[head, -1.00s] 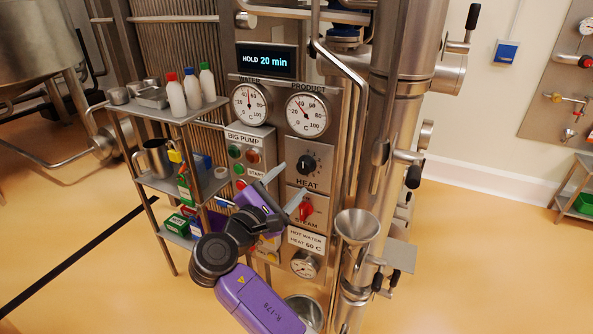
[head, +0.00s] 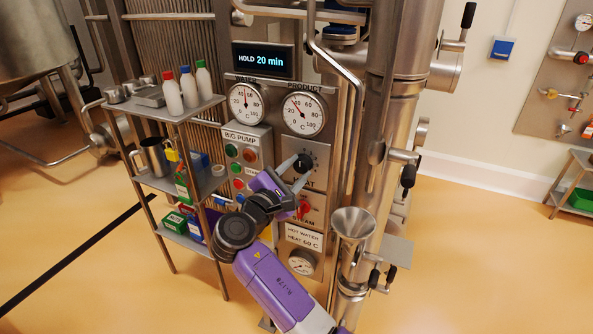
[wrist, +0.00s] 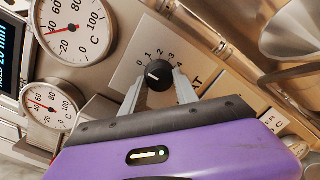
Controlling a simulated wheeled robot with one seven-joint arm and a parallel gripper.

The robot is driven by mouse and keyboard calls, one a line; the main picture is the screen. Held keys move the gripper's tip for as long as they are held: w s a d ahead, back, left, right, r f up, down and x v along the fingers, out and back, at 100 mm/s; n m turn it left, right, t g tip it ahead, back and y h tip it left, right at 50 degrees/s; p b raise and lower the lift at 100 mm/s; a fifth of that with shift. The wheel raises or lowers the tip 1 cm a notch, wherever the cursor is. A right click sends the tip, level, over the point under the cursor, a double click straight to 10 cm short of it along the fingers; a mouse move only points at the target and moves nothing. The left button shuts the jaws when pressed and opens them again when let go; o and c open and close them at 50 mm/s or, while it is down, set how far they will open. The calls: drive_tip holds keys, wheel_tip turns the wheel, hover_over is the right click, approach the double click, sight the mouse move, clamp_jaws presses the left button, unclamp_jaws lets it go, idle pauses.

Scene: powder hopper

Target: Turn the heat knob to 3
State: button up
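The black heat knob (head: 304,161) is on the metal panel under the product gauge. In the wrist view the knob (wrist: 160,75) has a white mark on its left side, nearest the 0 end of a printed scale from 0 to 4. My gripper (head: 295,175) has reached the knob. In the wrist view the two grey fingers of my gripper (wrist: 159,80) stand apart, one on each side of the knob. I cannot tell whether they touch it. In the head view the fingers partly hide the HEAT label.
The red steam knob (head: 304,207) is just below. The big pump box (head: 245,160) with coloured buttons is to the left. A steel funnel (head: 352,222) and pipes stand to the right. A shelf (head: 190,110) with bottles is at the left.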

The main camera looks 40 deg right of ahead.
drive_tip(key=shift+f+m+b, duration=0.1)
drive_tip(key=shift+m+b, duration=0.2)
drive_tip(key=shift+m, duration=0.1)
clamp_jaws()
drive_tip(key=m+b, duration=0.2)
drive_tip(key=m, duration=0.1)
drive_tip(key=shift+m, duration=0.3)
drive_tip(key=m+b, duration=0.3)
drive_tip(key=m, duration=0.1)
drive_tip(key=shift+y, duration=0.4)
drive_tip(key=m+b, duration=0.4)
drive_tip(key=shift+m+t, duration=0.3)
drive_tip(key=shift+s+m+b, duration=0.1)
drive_tip(key=shift+m+b, duration=1.6)
drive_tip(key=shift+m, duration=0.2)
drive_tip(key=o, duration=1.2)
unclamp_jaws()
drive_tip(key=shift+r, duration=0.25)
